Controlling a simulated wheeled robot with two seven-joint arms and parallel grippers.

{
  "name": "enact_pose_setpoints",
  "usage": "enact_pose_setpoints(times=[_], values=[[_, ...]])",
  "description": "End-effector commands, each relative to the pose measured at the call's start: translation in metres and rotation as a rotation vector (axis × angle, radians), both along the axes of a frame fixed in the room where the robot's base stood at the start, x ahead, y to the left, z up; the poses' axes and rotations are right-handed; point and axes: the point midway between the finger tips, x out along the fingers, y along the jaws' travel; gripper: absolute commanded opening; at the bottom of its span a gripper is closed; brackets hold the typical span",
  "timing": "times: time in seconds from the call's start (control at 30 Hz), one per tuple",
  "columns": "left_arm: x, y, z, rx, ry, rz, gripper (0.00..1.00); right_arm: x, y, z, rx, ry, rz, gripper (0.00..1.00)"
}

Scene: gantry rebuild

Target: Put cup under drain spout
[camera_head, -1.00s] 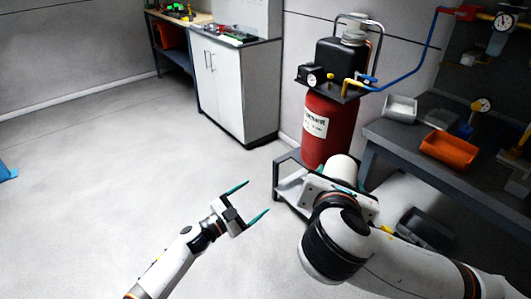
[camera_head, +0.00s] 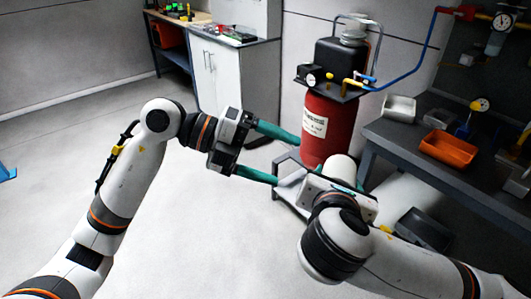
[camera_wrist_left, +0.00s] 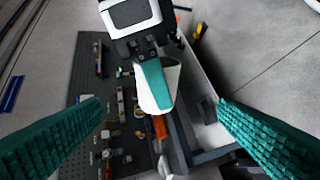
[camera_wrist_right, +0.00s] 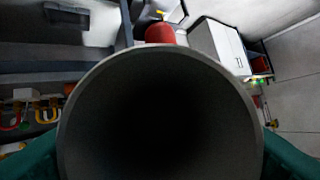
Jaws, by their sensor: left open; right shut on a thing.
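A white cup (camera_head: 340,167) is in my right gripper (camera_head: 338,180), low in front of the red tank; the fingers are mostly hidden in the head view. In the right wrist view the cup (camera_wrist_right: 160,110) fills the middle, its dark inside facing the camera. My left gripper (camera_head: 288,160) is open and empty, its teal fingers pointing toward the cup from the left. In the left wrist view the cup and a teal right finger (camera_wrist_left: 154,85) lie between my open left fingers, apart from them. A yellow fitting (camera_head: 351,84), possibly the drain spout, sits above the red tank.
The red tank (camera_head: 326,130) stands on a low grey cart, partly behind my right arm. A white cabinet (camera_head: 226,90) stands behind.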

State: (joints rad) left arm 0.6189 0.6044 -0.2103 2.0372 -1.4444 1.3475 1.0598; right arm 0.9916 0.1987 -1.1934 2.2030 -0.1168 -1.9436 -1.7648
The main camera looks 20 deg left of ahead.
Motion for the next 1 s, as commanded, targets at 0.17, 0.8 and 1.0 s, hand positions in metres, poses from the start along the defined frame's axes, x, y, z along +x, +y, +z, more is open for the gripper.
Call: enact_pose_setpoints(times=[0.17, 0.8, 1.0], values=[[0.005, -0.031, -0.010, -0.007, 0.003, -0.005, 0.83, 0.000, 0.000, 0.000, 0.000, 0.000, 0.000, 0.34], [0.018, -0.099, -0.036, -0.005, 0.000, -0.001, 0.83, 0.000, 0.000, 0.000, 0.000, 0.000, 0.000, 0.34], [0.018, -0.099, -0.036, -0.005, 0.000, -0.001, 0.83, 0.000, 0.000, 0.000, 0.000, 0.000, 0.000, 0.34]])
